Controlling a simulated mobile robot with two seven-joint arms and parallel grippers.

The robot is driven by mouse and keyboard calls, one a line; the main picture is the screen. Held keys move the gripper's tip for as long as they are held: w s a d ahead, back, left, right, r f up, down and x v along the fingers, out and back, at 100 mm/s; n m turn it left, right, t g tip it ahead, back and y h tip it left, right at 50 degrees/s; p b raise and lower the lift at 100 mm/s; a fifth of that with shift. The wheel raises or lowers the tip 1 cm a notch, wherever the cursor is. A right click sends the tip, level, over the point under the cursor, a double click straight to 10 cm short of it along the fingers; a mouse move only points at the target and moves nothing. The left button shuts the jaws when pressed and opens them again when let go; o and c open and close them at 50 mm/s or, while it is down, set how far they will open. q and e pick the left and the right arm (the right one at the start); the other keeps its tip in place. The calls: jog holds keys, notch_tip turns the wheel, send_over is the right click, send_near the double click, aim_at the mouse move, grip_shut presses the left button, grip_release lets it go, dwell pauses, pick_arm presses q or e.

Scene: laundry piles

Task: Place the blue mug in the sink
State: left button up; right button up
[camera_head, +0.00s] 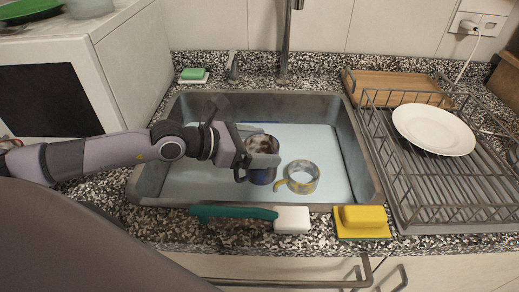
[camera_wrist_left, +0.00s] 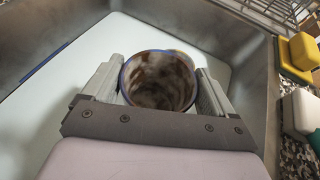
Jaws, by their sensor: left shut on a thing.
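The blue mug (camera_head: 262,177), stained brown inside, is upright within the sink (camera_head: 366,160) in the head view. My left gripper (camera_head: 264,158) reaches in from the left and is shut on the mug, with fingers on its opposite sides. In the left wrist view, the mug's round opening (camera_wrist_left: 158,82) lies between the two fingers. I cannot tell whether its base touches the pale blue surface in the sink. My right gripper is not in view.
A clear mug with a yellowish handle (camera_head: 301,177) stands right of the blue mug. A green brush (camera_head: 233,212) and yellow sponge (camera_head: 361,220) lie along the front edge. A dish rack (camera_head: 440,190) with a white plate (camera_head: 433,130) is on the right. The tap (camera_head: 286,45) rises behind.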

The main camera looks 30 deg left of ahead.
pick_arm(q)
jog(key=shift+f, duration=0.65)
